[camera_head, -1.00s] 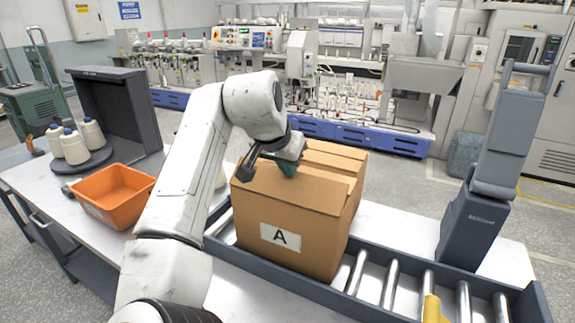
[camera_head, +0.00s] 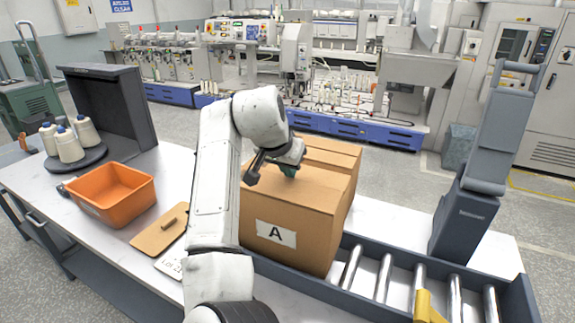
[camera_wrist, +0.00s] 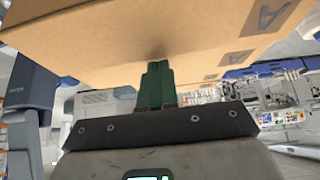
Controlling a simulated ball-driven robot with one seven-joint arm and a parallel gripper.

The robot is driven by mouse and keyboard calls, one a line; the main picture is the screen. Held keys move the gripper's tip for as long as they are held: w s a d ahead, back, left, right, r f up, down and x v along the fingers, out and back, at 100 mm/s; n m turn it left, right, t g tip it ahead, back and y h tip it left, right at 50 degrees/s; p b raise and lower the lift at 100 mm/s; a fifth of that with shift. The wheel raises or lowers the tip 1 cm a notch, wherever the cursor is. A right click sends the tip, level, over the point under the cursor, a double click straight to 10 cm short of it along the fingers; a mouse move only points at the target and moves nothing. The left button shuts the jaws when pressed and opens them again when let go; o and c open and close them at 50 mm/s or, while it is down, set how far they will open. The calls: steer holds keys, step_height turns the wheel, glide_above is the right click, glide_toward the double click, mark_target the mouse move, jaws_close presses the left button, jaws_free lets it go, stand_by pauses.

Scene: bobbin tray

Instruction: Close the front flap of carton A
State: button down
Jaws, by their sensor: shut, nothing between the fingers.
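Carton A (camera_head: 318,250) is a brown box with a white label marked A on its front face, standing on the roller conveyor. Its front top panel (camera_head: 318,192) looks to lie about level across the top; I cannot tell whether it is fully flat. My gripper (camera_head: 290,171) is shut and empty, with its dark green fingertips at the top panel's far-left part. In the wrist view the green fingers (camera_wrist: 157,84) point at the brown cardboard (camera_wrist: 100,45) and appear to touch it. My wrist hides part of the carton's top left.
Another brown cardboard section (camera_head: 330,153) rises behind the front panel. A dark grey post (camera_head: 465,215) stands right of the conveyor. Bare rollers (camera_head: 385,280) run to the right.

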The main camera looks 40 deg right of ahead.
mark_target(286, 184)
steer(key=shift+f, duration=0.1)
stand_by(0.7)
steer(key=shift+s+a+r+p, duration=0.3)
steer(key=shift+a+r+p, duration=0.1)
steer(key=shift+a, duration=0.2)
step_height(286, 184, up, 4)
steer(key=p, duration=0.3)
steer(key=shift+p, duration=0.4)
step_height(286, 184, up, 9)
steer(key=b, duration=0.3)
steer(key=f+b, duration=0.2)
steer(key=f, duration=0.2)
steer(key=w+f+y+b, duration=0.1)
steer(key=f, duration=0.3)
steer(key=f+g+y+b, duration=0.1)
steer(key=f+b, duration=0.1)
steer(key=f, duration=0.2)
steer(key=shift+w+d+f+b, duration=0.1)
steer(key=shift+w+f+b, duration=0.1)
steer(key=shift+b, duration=0.1)
steer(key=shift+f, duration=0.75)
